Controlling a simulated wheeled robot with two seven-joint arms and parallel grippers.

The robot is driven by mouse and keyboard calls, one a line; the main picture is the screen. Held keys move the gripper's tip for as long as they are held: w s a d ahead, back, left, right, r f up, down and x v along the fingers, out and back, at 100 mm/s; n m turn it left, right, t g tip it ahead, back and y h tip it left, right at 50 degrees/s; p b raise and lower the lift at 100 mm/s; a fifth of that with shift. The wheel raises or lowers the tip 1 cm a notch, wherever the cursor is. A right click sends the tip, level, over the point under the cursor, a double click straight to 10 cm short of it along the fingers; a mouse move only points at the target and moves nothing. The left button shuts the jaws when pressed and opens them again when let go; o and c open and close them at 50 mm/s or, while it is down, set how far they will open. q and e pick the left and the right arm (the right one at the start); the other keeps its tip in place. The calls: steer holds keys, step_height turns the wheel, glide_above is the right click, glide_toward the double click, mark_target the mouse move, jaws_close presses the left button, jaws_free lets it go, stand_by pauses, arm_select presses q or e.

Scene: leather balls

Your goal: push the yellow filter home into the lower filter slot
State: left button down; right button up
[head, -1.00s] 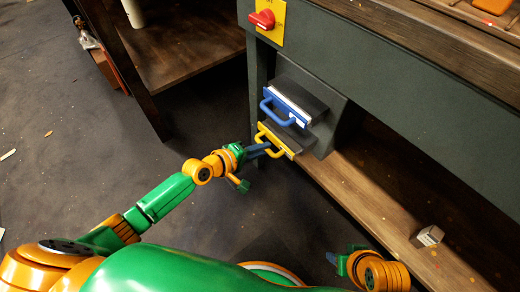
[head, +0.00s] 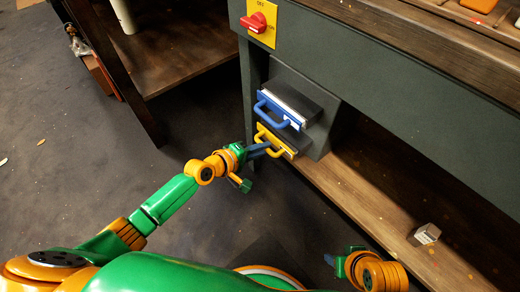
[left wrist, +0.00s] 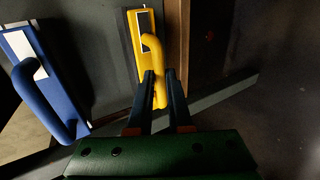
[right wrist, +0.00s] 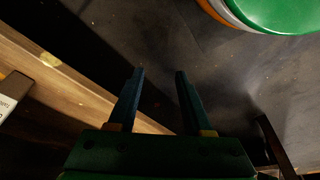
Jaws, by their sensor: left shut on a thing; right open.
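The yellow filter (head: 292,150) sits in the lower slot of the dark filter housing (head: 318,143), with a short dark part showing behind its yellow face. The lower slot's opening is hidden by the filter. The filter's loop handle also shows in the left wrist view (left wrist: 153,48). My left gripper (head: 265,149) is shut on this handle, with its fingers (left wrist: 160,75) on either side of the handle's near end. My right gripper (right wrist: 158,72) is open and empty, low and away from the housing; it also shows in the head view (head: 335,262).
The blue filter (head: 298,121) with its own handle is right above the yellow one. A red switch on a yellow plate (head: 262,35) is higher up. A wooden lower shelf (head: 375,210) bears a small box (head: 427,234). Open floor lies left of the housing.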

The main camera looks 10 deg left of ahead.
arm_select(q)
steer(key=shift+w, duration=0.1)
steer(key=c, duration=0.8)
jaws_free()
steer(key=shift+d, duration=0.1)
steer(key=shift+o, duration=0.2)
arm_select(e)
steer(key=w+a+r+t, duration=0.1)
steer(key=w+r+t, duration=0.2)
steer(key=w+r, duration=0.2)
arm_select(q)
steer(key=p+v, duration=0.3)
steer(key=v, duration=0.4)
arm_select(e)
steer(key=s+d+f+g, duration=0.1)
steer(key=s+f+g, duration=0.2)
steer(key=f, duration=0.4)
steer(key=shift+s+f, duration=0.25)
steer(key=shift+s, duration=0.65)
